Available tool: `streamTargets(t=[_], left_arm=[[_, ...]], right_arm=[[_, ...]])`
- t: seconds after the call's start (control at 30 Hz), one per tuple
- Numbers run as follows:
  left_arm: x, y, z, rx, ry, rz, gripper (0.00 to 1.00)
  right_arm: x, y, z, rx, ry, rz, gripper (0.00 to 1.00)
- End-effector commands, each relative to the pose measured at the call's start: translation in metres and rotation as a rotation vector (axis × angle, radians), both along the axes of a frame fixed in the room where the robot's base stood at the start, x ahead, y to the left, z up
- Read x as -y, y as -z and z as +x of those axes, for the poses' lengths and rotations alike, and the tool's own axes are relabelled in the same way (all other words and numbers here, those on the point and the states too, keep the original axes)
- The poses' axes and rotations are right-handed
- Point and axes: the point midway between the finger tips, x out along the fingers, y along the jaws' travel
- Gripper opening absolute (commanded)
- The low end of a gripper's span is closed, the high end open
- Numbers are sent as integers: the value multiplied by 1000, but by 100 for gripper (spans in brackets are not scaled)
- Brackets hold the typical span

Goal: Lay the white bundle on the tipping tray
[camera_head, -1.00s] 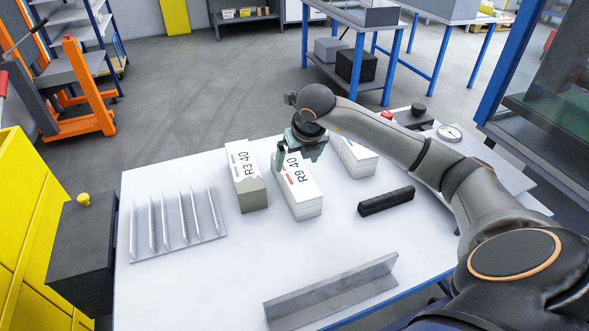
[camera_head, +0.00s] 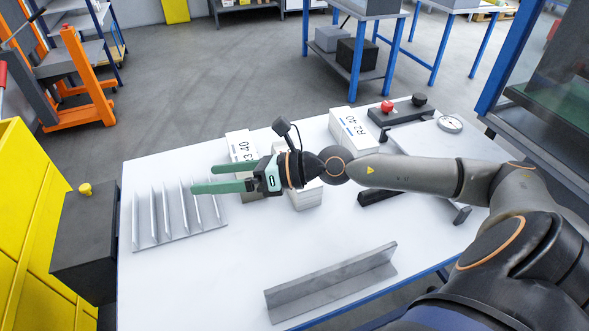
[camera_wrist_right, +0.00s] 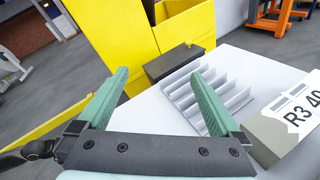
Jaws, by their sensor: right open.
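Three block-shaped bundles stand on the white table. The bundle marked R3 40 (camera_head: 240,143) has a white label and tan-grey sides; it also shows in the right wrist view (camera_wrist_right: 277,138). Another white bundle, marked R2 40 (camera_head: 352,126), stands behind to the right. I cannot tell for sure which part is the tipping tray. My right gripper (camera_head: 195,178) is open and empty, its green fingers (camera_wrist_right: 160,75) pointing left above the table. My left gripper is out of view.
A finned grey rack (camera_head: 178,236) lies at the table's left. A grey angle piece (camera_head: 332,285) lies at the front. A black bar (camera_head: 372,197), a dial (camera_head: 450,124) and a red-button box (camera_head: 392,113) are at right. The front-left tabletop is clear.

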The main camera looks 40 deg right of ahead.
Motion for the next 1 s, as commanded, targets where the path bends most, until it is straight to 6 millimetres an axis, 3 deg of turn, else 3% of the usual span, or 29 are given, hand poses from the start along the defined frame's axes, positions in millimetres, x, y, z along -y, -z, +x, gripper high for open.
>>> streamTargets(t=[0.13,0.27,0.47,0.63,0.83,1.0], left_arm=[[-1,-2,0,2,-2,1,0],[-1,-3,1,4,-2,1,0],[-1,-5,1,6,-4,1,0],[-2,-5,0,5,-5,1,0],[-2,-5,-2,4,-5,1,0],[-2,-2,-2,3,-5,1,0]], right_arm=[[15,-14,0,114,164,96,100],[46,-10,1,160,378,99,100],[112,29,-15,103,737,-74,100],[157,68,-48,-13,933,-301,100],[180,88,-70,-90,1013,-448,100],[189,98,-51,-92,1023,-456,100]])
